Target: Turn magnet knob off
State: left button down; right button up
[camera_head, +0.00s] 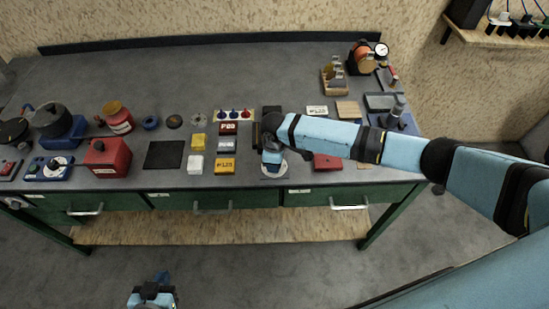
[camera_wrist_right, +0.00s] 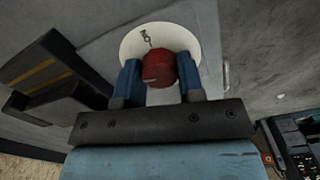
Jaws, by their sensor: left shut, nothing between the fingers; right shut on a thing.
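The magnet knob is a round red knob (camera_wrist_right: 158,67) in the right wrist view, in front of a white round plate (camera_wrist_right: 130,41) with a small dark mark. My right gripper (camera_wrist_right: 158,76) has its blue fingers on either side of the knob and is shut on it. In the head view the right gripper (camera_head: 272,158) points down over the white plate (camera_head: 274,174) near the bench's front edge, and hides the knob. My left gripper (camera_head: 153,293) is shut and empty, low in front of the bench.
The grey bench (camera_head: 210,70) has green drawers with handles (camera_head: 212,208). A yellow block (camera_head: 225,166) stands left of the plate and a red block (camera_head: 326,162) right of it. A red box (camera_head: 108,157) stands farther left.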

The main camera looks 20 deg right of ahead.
jog(key=shift+r+n+p, duration=0.1)
jog(key=shift+n+p, duration=0.25)
jog(key=shift+n, duration=0.75)
jog(key=o, duration=0.9)
notch_tip(320, 180, up, 14)
jog(key=shift+f+b, duration=0.15)
jog(key=shift+b, duration=0.6)
jog(key=shift+a, duration=0.1)
